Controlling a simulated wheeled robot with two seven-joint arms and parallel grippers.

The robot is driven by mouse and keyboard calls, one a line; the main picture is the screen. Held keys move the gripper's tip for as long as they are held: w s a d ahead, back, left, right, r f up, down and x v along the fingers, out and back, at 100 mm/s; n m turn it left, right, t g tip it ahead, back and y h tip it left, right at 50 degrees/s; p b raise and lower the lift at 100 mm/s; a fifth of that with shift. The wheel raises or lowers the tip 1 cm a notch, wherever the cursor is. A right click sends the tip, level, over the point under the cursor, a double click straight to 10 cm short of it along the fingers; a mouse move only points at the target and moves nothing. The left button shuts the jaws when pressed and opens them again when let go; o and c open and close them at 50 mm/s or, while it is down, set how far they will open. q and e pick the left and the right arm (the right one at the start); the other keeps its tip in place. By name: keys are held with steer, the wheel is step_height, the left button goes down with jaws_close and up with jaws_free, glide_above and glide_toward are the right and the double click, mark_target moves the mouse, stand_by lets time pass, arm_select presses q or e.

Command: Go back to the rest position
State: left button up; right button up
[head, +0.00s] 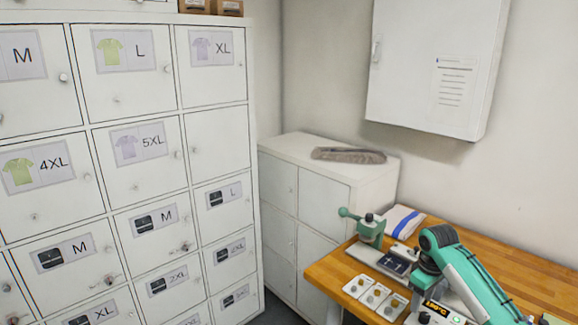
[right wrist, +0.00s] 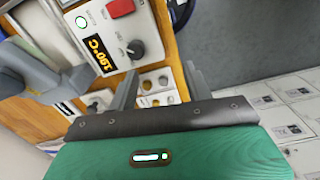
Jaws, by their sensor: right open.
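My right gripper (head: 416,288) hangs at the end of my green right arm, over the wooden workbench (head: 530,278) at the lower right of the head view. In the right wrist view its two grey fingers (right wrist: 160,74) stand apart, with nothing between them. Past the fingers lies the bench with a control box (right wrist: 115,35) that has a red switch, a knob and an orange 190°C display. The gripper looks apart from the bench things; its exact height is hard to tell. My left gripper is not in view.
A green hand press (head: 370,229), sample cards (head: 376,294) and a blue-striped cloth (head: 404,221) are on the bench close by. White lockers (head: 150,180) fill the left. A low cabinet (head: 325,190) stands behind; a wall cabinet (head: 435,65) hangs above. Grey floor (right wrist: 235,40) is clear beside the bench.

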steer(key=s+a+f+t, duration=0.1)
steer(key=s+a+f, duration=1.3)
steer(key=s, duration=0.3)
steer(key=s+a+r+m+t, duration=0.1)
steer(key=s+r+m, duration=0.1)
steer(key=s, duration=0.9)
steer(key=s+a+r+m+t, duration=0.1)
steer(key=s+r+m, duration=0.15)
steer(key=s, duration=0.95)
step_height(320, 180, down, 32)
steer(key=f+g, duration=0.1)
steer(key=s+d+f, duration=0.2)
steer(key=s+f, duration=0.7)
steer(key=s+d+f+g, duration=0.1)
steer(key=s+f, duration=0.9)
steer(key=shift+d+b, duration=0.35)
steer(key=shift+b, duration=0.1)
steer(key=shift+s, duration=0.1)
steer(key=shift+c, duration=1.4)
steer(key=shift+s, duration=0.15)
